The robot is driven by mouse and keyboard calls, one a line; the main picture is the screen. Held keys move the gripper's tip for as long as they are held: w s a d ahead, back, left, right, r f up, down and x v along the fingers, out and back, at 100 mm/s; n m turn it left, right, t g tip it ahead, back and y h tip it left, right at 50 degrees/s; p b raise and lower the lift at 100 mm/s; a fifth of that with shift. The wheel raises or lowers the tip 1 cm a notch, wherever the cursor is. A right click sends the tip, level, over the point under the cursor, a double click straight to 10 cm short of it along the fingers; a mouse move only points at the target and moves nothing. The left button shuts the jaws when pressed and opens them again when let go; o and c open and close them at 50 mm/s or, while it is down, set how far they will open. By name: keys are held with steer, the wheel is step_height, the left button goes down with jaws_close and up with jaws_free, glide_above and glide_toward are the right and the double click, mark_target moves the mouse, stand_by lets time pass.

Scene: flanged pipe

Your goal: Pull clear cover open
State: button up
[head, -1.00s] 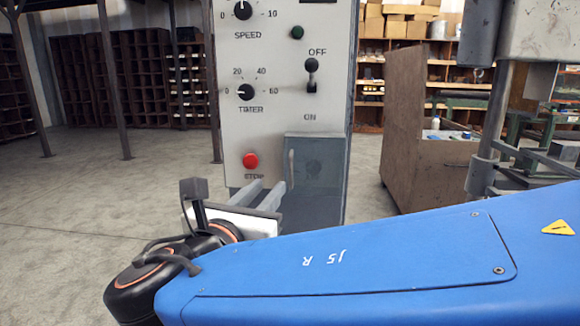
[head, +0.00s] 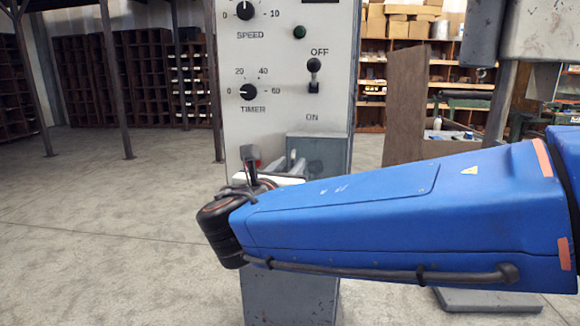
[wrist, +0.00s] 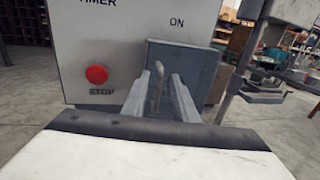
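The clear cover (head: 325,149) is a grey, see-through box on the lower right front of the control panel, and it looks closed. In the wrist view the cover (wrist: 195,65) fills the upper middle, with an upright bar handle (wrist: 156,90) on its left part. My gripper (head: 292,164) is at the panel front, partly hidden behind my own arm in the head view. In the wrist view my gripper (wrist: 166,74) is open, its two fingers reaching toward the cover. The handle shows between the fingers; I cannot tell whether they touch it.
The panel (head: 275,100) has speed and timer knobs and an ON/OFF lever (head: 313,75). A red stop button (wrist: 97,74) is left of the cover. A brown board (head: 405,110) and machinery stand to the right. The floor (head: 110,220) on the left is clear.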

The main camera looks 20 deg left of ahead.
steer(key=shift+w, duration=0.2)
jaws_close()
stand_by(1.4)
